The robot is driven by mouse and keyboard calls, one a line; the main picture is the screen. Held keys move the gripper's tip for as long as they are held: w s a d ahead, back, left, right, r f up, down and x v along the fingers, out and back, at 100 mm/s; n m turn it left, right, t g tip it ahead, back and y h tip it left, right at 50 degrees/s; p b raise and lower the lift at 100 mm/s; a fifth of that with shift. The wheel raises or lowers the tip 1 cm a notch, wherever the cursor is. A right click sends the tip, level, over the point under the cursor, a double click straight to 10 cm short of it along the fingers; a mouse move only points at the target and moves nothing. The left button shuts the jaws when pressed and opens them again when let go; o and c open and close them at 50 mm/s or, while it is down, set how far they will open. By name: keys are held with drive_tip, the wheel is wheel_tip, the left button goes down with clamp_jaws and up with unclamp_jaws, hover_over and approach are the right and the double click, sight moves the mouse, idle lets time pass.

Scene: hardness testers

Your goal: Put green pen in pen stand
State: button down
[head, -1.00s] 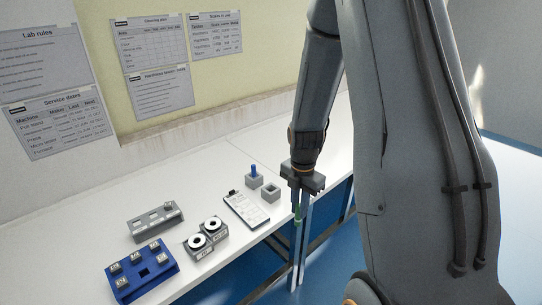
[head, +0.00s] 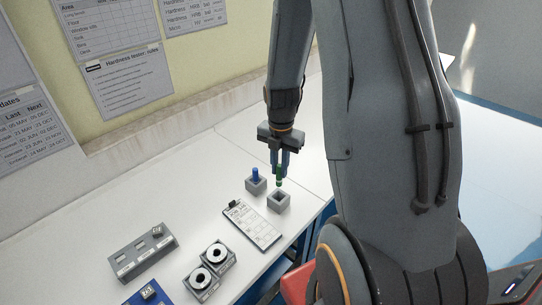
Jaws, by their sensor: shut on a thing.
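My gripper (head: 280,160) is shut on the green pen (head: 280,181), which hangs upright below the fingers. The pen's lower end is just above or at the opening of a small grey square pen stand (head: 279,203); I cannot tell whether it has entered. A second grey stand (head: 257,186) just to the left holds a blue pen (head: 256,174) upright. The upper part of the green pen is hidden by the fingers.
A clipboard with a printed sheet (head: 254,224) lies in front of the stands. Two grey blocks with round rings (head: 210,268), a grey slotted holder (head: 142,254) and a blue tray (head: 148,293) stand nearer. The white bench (head: 185,208) is clear behind them.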

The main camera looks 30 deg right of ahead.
sight(279, 186)
drive_tip(key=shift+w, duration=0.15)
drive_tip(key=shift+f+b, duration=1.75)
drive_tip(key=shift+f, duration=0.3)
drive_tip(key=shift+d+f, duration=0.1)
drive_tip(key=shift+f, duration=0.3)
drive_tip(key=shift+f, duration=0.35)
drive_tip(key=shift+f+b, duration=0.7)
drive_tip(key=shift+f, duration=0.3)
drive_tip(key=shift+f, duration=0.35)
drive_tip(key=shift+f+b, duration=0.4)
drive_tip(key=shift+f, duration=0.05)
